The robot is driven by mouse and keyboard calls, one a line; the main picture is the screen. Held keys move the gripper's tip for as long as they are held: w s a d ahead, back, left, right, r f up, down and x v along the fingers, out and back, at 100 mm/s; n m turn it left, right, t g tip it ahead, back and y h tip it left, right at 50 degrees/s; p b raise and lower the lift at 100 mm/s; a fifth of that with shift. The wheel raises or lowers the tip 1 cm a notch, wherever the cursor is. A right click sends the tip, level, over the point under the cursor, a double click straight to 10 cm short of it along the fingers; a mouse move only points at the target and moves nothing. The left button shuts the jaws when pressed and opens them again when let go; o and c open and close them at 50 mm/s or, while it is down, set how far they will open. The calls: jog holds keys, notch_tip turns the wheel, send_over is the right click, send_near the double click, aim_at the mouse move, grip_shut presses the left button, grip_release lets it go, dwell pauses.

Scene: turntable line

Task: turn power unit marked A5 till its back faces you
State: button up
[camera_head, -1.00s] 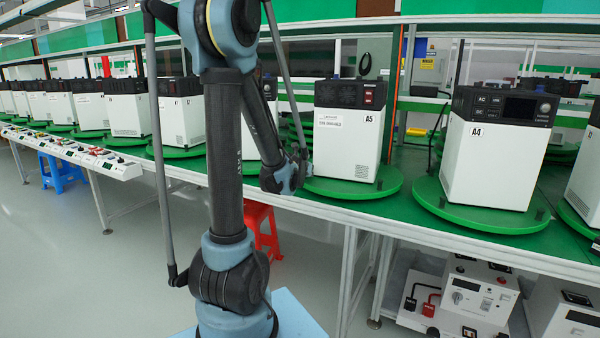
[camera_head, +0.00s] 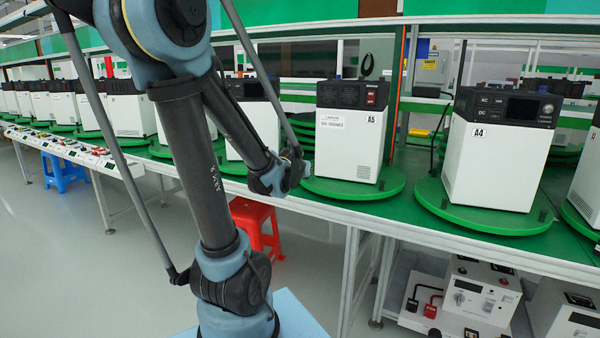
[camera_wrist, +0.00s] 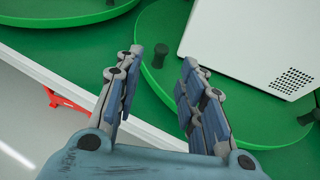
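Power unit A5 (camera_head: 345,146) is a white box with a black top section, upright on a round green turntable (camera_head: 376,188). The face towards the head camera carries vents, a red switch area, a white label and the A5 mark. In the wrist view, a white box corner with a vent grid (camera_wrist: 292,82) stands on a green disc (camera_wrist: 165,18). My gripper (camera_wrist: 162,62) is open and empty over that disc's edge. A dark peg (camera_wrist: 160,56) on the disc shows between its fingertips; I cannot tell whether they touch it. In the head view the fingers are not clear.
Unit A4 (camera_head: 495,155) stands on its own turntable (camera_head: 482,213) to the right, showing a display. More white units line the bench to the left. A red stool (camera_head: 256,226) and a blue stool (camera_head: 65,171) stand below. Floor at left is clear.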

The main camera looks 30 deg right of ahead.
jog(key=shift+s+a+r, duration=0.2)
jog(key=shift+s+a, duration=0.2)
jog(key=w+d+r+m+g+h, duration=0.1)
jog(key=w+d+r+m+h, duration=0.15)
jog(key=w+r+h, duration=0.4)
jog(key=w+d+r+m+g+h, duration=0.1)
jog(key=w+d+r+m+h, duration=0.1)
jog(key=w+r+m+h, duration=0.4)
jog(key=w+a+f+m+g+y, duration=0.1)
jog(key=a+f+m+g+y, duration=0.15)
jog(key=a+f+g, duration=0.55)
jog(key=a+f+m+g+y, duration=0.25)
jog(key=a+f+g, duration=0.3)
jog(key=f, duration=0.35)
jog(key=shift+g, duration=0.35)
jog(key=x, duration=1.7)
jog(key=shift+w+d+r, duration=0.15)
jog(key=shift+w+d, duration=0.05)
jog(key=shift+d, duration=0.25)
